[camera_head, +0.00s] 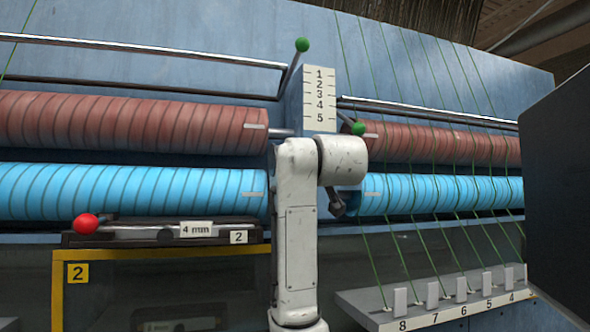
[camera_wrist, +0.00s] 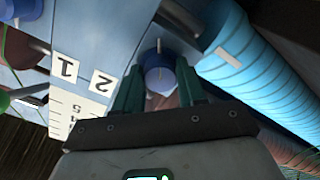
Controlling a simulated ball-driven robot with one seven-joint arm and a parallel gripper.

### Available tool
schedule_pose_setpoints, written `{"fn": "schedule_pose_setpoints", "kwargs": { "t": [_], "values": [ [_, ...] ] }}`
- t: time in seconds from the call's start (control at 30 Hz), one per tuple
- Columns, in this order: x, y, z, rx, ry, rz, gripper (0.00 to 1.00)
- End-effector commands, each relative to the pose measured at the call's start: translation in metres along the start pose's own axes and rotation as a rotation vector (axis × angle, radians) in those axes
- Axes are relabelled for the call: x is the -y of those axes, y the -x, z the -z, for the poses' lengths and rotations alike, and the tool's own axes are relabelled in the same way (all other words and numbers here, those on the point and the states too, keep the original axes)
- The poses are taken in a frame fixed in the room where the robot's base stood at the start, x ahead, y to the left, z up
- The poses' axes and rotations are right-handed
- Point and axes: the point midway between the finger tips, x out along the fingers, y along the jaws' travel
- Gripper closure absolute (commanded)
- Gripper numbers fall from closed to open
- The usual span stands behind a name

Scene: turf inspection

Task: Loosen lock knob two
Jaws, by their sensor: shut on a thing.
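Lock knob two (camera_wrist: 159,76) is a blue round knob with a pale line on its face, in the wrist view beside the white tag marked 2 (camera_wrist: 101,83). My gripper (camera_wrist: 158,70) has its green fingers closed on either side of this knob. The pale line points roughly up and down in that view.
Another blue knob (camera_wrist: 78,12) is near the tag marked 1 (camera_wrist: 65,67). A scale plate (camera_head: 319,98), red rollers (camera_head: 120,122) and blue rollers (camera_head: 120,190) surround my arm. Green yarns run down at right to a numbered bar (camera_head: 440,305). A red-ended lever (camera_head: 86,224) is at lower left.

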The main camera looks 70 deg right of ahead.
Motion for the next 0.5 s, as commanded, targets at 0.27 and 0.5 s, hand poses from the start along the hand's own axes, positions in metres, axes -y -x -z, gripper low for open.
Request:
{"fn": "schedule_pose_setpoints", "kwargs": {
  "t": [0.27,0.5],
  "values": [
    [-0.0016,0.0013,0.0062,-0.016,-0.057,-0.004,0.91],
    [-0.0018,0.0014,0.0061,-0.016,-0.063,-0.004,0.91]
  ]
}}
